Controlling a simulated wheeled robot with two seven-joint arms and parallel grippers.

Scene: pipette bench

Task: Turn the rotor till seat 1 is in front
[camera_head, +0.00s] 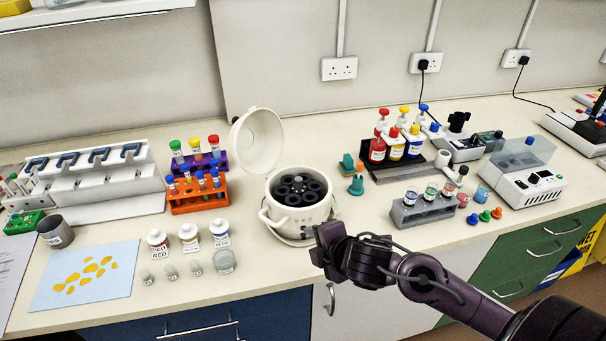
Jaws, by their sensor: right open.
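The white centrifuge (297,222) stands in the middle of the bench with its round lid (257,139) swung up and back. Its dark rotor (299,189) shows inside the bowl, with several round seats around a pale centre hub. The seat numbers are too small to read, so I cannot tell which seat faces front. My right gripper (322,246) is in front of the centrifuge and slightly right, near the bench's front edge. It is open, apart from the rotor, and I see nothing between its fingers. My left gripper is not in view.
An orange tube rack (199,208) and a purple one behind it stand left of the centrifuge. Small bottles (190,239) stand at front left. Right are teal and orange pieces (356,184), a grey jar rack (407,213) and a dark bottle stand (381,174).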

